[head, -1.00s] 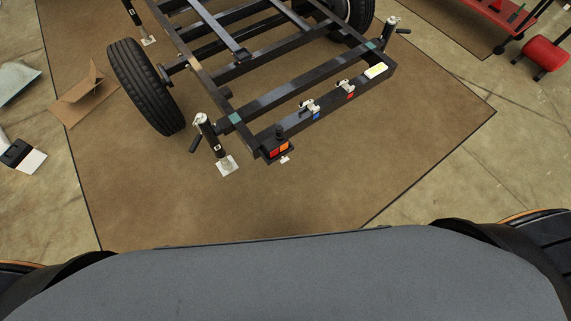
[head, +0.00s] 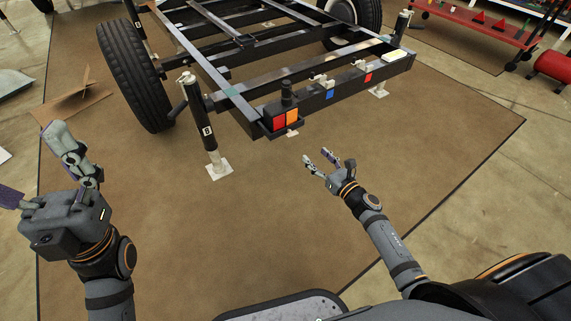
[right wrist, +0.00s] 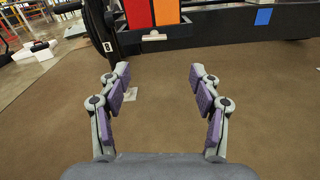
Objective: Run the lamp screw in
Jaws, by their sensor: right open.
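The lamp (head: 284,119), a red and orange block, sits at the near left corner of the black trailer frame (head: 345,88). In the right wrist view the lamp (right wrist: 152,12) is at the top, cut off by the edge. My right gripper (head: 329,160) is open and empty, below and to the right of the lamp, pointing at the frame. My left gripper (head: 30,162) is spread open and empty, far left of the lamp.
A jack stand (head: 206,130) on a pale foot plate stands left of the lamp, beside the tyre (head: 132,78). Blue (head: 330,96) and red (head: 368,77) tags mark the rear beam. The brown mat (head: 240,230) is clear in front.

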